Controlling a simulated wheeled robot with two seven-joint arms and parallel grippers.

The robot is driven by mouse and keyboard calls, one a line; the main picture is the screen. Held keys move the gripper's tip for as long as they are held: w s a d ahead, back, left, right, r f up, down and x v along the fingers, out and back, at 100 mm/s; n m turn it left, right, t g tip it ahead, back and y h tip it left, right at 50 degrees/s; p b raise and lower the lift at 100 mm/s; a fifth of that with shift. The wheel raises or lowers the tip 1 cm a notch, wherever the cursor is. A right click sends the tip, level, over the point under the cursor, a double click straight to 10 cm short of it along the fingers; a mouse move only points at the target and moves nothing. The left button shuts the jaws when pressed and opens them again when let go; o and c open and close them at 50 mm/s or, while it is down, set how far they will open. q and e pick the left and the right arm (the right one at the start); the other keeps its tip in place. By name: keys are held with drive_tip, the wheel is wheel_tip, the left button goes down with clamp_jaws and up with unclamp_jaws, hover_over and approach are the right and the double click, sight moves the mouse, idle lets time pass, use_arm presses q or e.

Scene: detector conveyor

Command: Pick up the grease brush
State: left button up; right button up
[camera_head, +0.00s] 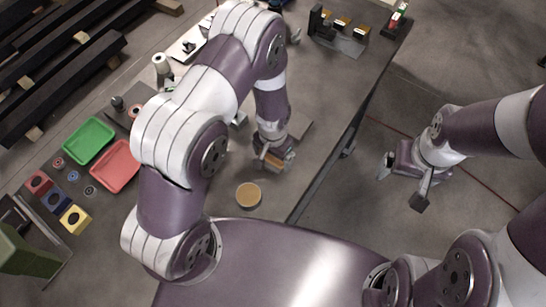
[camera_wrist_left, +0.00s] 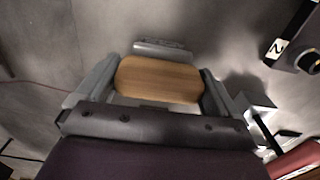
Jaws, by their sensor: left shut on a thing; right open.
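The grease brush, seen as a block with a light wooden top (camera_wrist_left: 158,79), sits between the two fingers of my left gripper (camera_wrist_left: 160,84) in the left wrist view. The fingers touch its two short ends. In the head view my left gripper (camera_head: 274,160) is low over the table, with a bit of the wood showing at the fingers. The brush's underside and bristles are hidden, and I cannot tell whether it touches the table. My right gripper (camera_head: 402,180) is open and empty, off to the right beyond the table edge.
A round tan-topped tin (camera_head: 249,195) stands near the table's front edge. Green (camera_head: 89,141) and red (camera_head: 115,165) trays and small coloured blocks lie at left. A fixture with wooden-topped pieces (camera_head: 340,36) stands at the back. The table right of my left gripper is mostly bare.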

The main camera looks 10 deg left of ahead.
use_arm(q)
wheel_tip(320, 180, up, 3)
drive_tip(key=shift+f+b, duration=0.2)
drive_tip(key=shift+b, duration=0.45)
drive_tip(key=w+d+r+b, duration=0.4)
drive_tip(key=w+d+r, duration=0.3)
drive_tip(key=d, duration=0.2)
drive_tip(key=shift+r, duration=0.35)
drive_tip(key=shift+d, duration=0.1)
drive_tip(key=shift+o, duration=0.9)
